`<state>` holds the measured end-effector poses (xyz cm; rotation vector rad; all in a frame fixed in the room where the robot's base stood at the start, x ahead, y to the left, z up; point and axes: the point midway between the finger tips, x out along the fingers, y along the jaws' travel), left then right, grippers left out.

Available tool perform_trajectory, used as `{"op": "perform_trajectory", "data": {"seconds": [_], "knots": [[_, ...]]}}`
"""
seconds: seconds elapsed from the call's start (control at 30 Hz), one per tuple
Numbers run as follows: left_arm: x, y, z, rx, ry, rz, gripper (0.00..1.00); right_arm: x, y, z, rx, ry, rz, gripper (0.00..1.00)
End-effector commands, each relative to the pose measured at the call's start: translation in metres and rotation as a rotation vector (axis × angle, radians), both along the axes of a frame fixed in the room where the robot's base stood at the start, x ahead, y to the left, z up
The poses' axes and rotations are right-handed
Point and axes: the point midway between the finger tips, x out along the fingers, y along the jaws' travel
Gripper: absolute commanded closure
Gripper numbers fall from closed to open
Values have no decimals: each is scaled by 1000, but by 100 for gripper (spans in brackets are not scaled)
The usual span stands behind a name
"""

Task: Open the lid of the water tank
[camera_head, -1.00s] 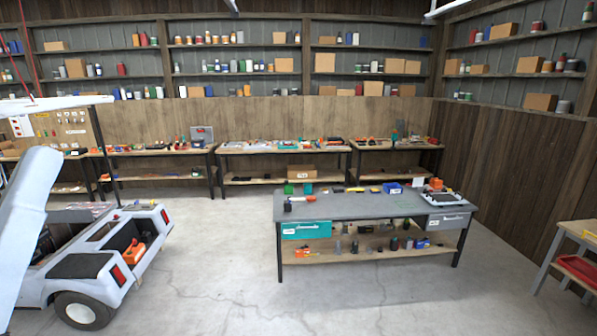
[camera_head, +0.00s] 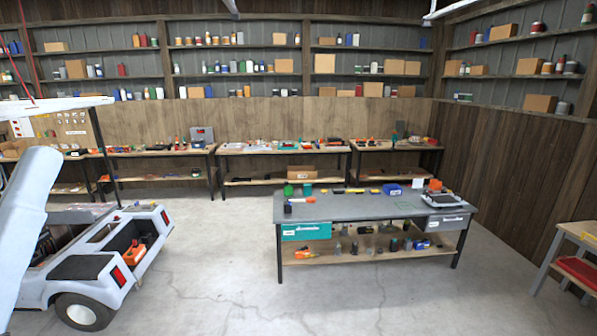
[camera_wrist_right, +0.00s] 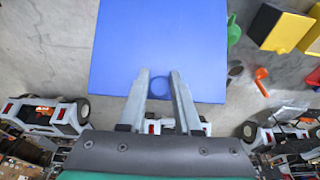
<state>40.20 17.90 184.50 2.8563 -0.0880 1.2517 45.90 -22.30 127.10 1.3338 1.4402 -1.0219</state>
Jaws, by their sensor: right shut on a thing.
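In the right wrist view a large flat blue panel (camera_wrist_right: 160,30) fills the upper middle, above a grey floor. A small round blue knob (camera_wrist_right: 160,86) sits near its lower edge. I cannot tell for sure that this panel is the water tank's lid. My right gripper (camera_wrist_right: 159,75) has its two grey fingers on either side of the knob and is shut on it. Neither the tank nor my right gripper can be made out in the head view. My left gripper is in neither view.
In the head view a white cart (camera_head: 110,262) stands at the left. A grey workbench (camera_head: 350,208) with tools stands in the middle, with clear floor between them. In the right wrist view yellow-and-black boxes (camera_wrist_right: 278,28), a green item (camera_wrist_right: 233,33) and an orange item (camera_wrist_right: 261,78) lie beside the panel.

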Motion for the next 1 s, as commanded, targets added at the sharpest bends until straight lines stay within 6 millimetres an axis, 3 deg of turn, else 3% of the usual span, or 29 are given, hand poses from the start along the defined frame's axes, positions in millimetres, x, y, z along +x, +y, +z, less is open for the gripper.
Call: {"op": "perform_trajectory", "data": {"seconds": [0.5,1.0], "knots": [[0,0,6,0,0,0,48,2,-29,12,4,0,-1,99],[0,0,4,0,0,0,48,3,-39,13,5,-2,-4,99]]}}
